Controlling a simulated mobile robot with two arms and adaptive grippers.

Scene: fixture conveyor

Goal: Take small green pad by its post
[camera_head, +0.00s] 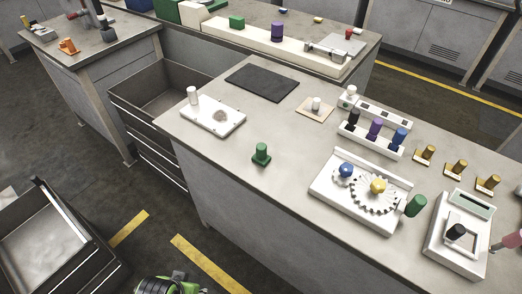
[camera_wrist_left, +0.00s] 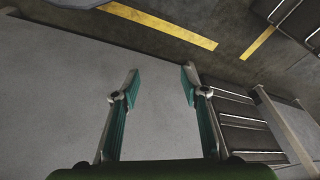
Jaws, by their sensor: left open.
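The small green pad (camera_head: 261,160) stands upright with its green post on the grey workbench, near the front-left edge in the head view. Nothing touches it. My left gripper (camera_wrist_left: 159,80) is open and empty in the left wrist view, its two teal-lined fingers spread over the bench edge and floor. The pad does not show in that view. In the head view only a green and grey part, likely of my left arm, shows at the bottom edge, below and left of the pad.
A white plate (camera_head: 213,116) with a white post stands behind the pad. A white gear fixture (camera_head: 330,196) and a green cylinder (camera_head: 416,206) are to its right. A dark mat (camera_head: 262,83) lies farther back. Bench around the pad is clear.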

